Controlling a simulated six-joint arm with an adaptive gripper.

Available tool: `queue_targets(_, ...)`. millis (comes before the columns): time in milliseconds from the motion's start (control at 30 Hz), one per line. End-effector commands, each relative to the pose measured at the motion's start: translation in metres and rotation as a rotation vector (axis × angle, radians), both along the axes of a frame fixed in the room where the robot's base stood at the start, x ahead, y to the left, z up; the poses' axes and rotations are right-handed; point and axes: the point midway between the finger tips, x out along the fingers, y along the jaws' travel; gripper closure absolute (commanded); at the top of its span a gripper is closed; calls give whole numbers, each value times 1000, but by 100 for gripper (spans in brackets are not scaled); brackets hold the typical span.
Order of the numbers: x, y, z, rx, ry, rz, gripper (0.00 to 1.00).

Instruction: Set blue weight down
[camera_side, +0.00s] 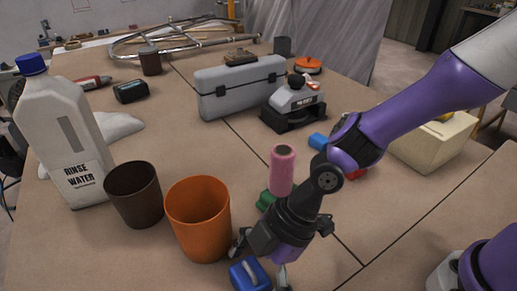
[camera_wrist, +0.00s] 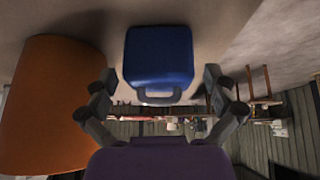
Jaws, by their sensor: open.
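The blue weight (camera_side: 248,275) is a small block with a grey handle on top, at the bottom of the side view. It appears to rest on the table near the front, right of the orange cup (camera_side: 199,220). In the wrist view the blue weight (camera_wrist: 158,58) is in the middle, its handle towards my gripper. My gripper (camera_side: 262,262) is open, with its fingers on either side of the weight. In the wrist view the fingers of my gripper (camera_wrist: 160,100) stand apart from it, with gaps on both sides. The weight's underside is hidden.
The orange cup also shows close on the left in the wrist view (camera_wrist: 52,105). A dark brown cup (camera_side: 134,194) and a rinse water jug (camera_side: 62,135) stand further left. A pink roll (camera_side: 282,172) stands behind my gripper. A grey case (camera_side: 240,87) lies further back.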

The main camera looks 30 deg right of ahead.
Motion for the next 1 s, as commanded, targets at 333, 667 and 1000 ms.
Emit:
queue_targets(333,0,-7,16,3,-3,-1,0)
queue_targets(667,-2,-45,78,3,-6,-4,0)
queue_targets(1000,2,-84,114,-29,-3,-139,0)
